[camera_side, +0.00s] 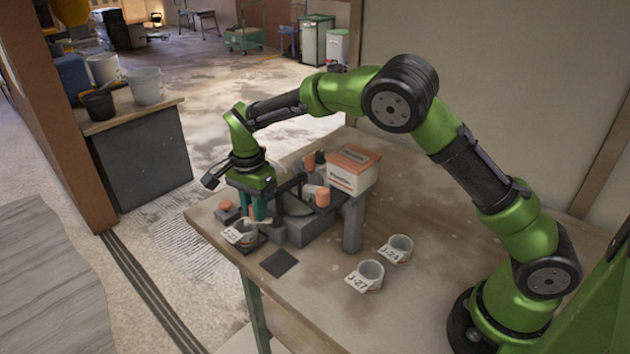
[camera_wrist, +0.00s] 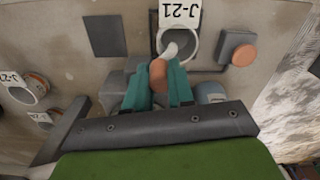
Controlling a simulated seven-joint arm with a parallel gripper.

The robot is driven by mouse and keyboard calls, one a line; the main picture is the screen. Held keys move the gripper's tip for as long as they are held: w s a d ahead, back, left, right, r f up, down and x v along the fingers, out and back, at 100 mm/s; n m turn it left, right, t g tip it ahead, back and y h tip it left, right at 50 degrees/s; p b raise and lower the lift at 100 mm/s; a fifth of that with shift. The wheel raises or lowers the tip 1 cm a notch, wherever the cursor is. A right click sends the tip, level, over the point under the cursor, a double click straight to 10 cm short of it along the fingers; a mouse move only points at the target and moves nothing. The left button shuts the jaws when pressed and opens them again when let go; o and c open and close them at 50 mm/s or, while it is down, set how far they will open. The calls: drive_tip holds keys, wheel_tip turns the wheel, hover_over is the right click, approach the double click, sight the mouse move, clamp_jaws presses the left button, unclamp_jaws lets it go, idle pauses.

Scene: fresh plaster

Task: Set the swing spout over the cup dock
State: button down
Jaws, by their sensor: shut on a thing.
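In the wrist view, the swing spout shows a pale tip (camera_wrist: 171,50) and an orange-brown grip (camera_wrist: 158,72). My gripper (camera_wrist: 160,84) has its teal fingers closed around that grip. The tip overlaps the near part of the mouth of a cup (camera_wrist: 194,44) tagged J-21, which stands on the cup dock; most of the dock is hidden under it. In the side view, my gripper (camera_side: 257,208) points down at the front left of the grey machine (camera_side: 305,232), just behind the tagged cup (camera_side: 240,235). The spout is mostly hidden there by my fingers.
An orange button (camera_side: 226,205) sits beside the dock. A dark square pad (camera_side: 280,263) lies flat in front. Two more tagged cups, the nearer (camera_side: 366,274) and the farther (camera_side: 398,247), stand right of it. A white and orange box (camera_side: 352,172) rests on the machine. The right tabletop is clear.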

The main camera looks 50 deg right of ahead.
drive_tip(key=shift+r, duration=0.1)
drive_tip(key=c, duration=1)
unclamp_jaws()
drive_tip(key=shift+o, duration=0.2)
wheel_tip(320, 180, up, 17)
